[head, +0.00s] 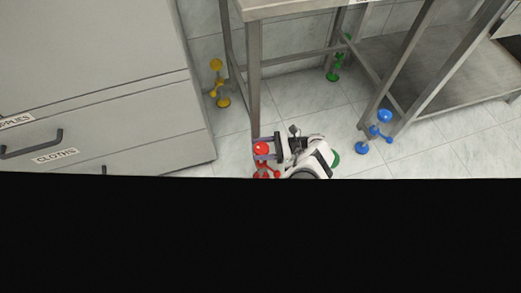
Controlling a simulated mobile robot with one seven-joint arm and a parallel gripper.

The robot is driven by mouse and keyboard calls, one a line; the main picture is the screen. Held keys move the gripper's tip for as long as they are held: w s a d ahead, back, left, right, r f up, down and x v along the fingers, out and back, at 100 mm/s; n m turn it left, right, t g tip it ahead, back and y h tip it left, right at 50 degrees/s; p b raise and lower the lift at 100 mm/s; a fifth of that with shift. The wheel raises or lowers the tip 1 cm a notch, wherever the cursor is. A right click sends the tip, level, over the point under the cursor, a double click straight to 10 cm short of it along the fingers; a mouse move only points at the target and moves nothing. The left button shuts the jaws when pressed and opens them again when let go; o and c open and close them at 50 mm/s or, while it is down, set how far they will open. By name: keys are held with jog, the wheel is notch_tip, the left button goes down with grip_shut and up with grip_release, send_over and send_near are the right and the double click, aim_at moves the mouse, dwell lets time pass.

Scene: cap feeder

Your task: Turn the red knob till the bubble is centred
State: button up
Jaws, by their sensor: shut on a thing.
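The red knob (260,148) is a small ball at the top of a red foot piece near the floor, by the table's front leg. My gripper (264,149) comes in from the right and is shut on the red knob, with a finger on either side of it. My wrist and arm hide part of the floor to the right. The bubble is not visible in this view.
A steel table (290,9) stands above, with its front leg (254,80) close behind my gripper. Similar yellow (216,64), green (333,76) and blue (385,116) knobbed pieces stand around it. A grey drawer cabinet (100,90) is at left. The lower picture is black.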

jog(key=shift+w+a+n+g+h+b, duration=0.15)
jog(key=shift+n+g+b, duration=0.35)
jog(key=shift+g+b, duration=0.25)
jog(key=shift+w+d+n+g+h+b, duration=0.15)
jog(key=shift+n+g+b, duration=0.35)
jog(key=shift+g+b, duration=0.25)
jog(key=shift+s+a+r+n+g+b, duration=0.1)
jog(key=shift+s+r+n+g+b, duration=0.05)
jog(key=shift+n+g+b, duration=0.3)
jog(key=o, duration=1)
jog(key=shift+c, duration=0.2)
jog(key=shift+s, duration=0.1)
